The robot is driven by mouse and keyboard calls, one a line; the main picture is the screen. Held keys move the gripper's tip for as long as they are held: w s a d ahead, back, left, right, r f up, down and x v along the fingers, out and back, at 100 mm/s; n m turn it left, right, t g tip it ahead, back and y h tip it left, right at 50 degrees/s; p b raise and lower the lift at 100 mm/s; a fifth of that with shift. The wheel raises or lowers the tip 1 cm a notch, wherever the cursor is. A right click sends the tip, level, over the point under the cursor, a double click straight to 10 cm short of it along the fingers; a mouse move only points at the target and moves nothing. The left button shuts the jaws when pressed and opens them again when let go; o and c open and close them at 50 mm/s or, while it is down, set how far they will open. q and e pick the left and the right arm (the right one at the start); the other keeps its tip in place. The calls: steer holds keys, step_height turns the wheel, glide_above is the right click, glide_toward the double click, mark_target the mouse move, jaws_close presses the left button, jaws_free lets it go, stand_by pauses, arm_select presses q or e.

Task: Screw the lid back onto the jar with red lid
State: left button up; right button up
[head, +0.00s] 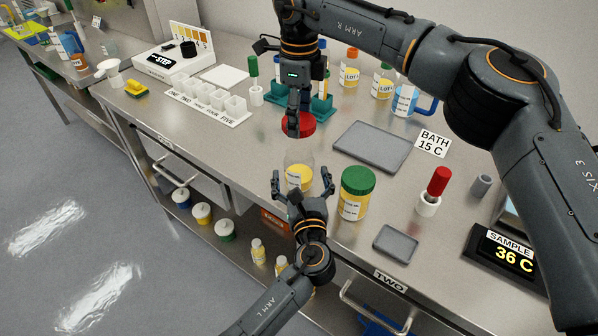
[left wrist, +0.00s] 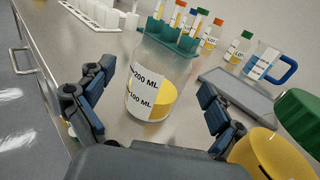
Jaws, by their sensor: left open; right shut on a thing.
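The jar (head: 299,168) is clear, holds yellow contents and stands upright and uncovered near the table's front edge. It also shows in the left wrist view (left wrist: 163,85), with 200 ML and 100 ML markings. The red lid (head: 298,125) is behind the jar in the head view, at the fingers of my right gripper (head: 296,112), which is shut on it. My left gripper (head: 303,188) is open at the front of the jar, its fingers apart on either side in the left wrist view (left wrist: 150,115).
A green-lidded yellow jar (head: 356,193) stands close on the right. A grey tray (head: 372,146) lies behind it, and a smaller tray (head: 395,244) lies in front. A teal tube rack (head: 322,105) and white cups (head: 212,100) stand farther back.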

arm_select(q)
steer(key=shift+w+a, duration=0.15)
steer(key=shift+w, duration=1.35)
steer(key=c, duration=1.8)
arm_select(e)
glide_above(299, 152)
steer(key=shift+f, duration=2.55)
steer(key=shift+f, duration=0.1)
steer(key=shift+f, duration=0.75)
steer(key=shift+f, duration=0.6)
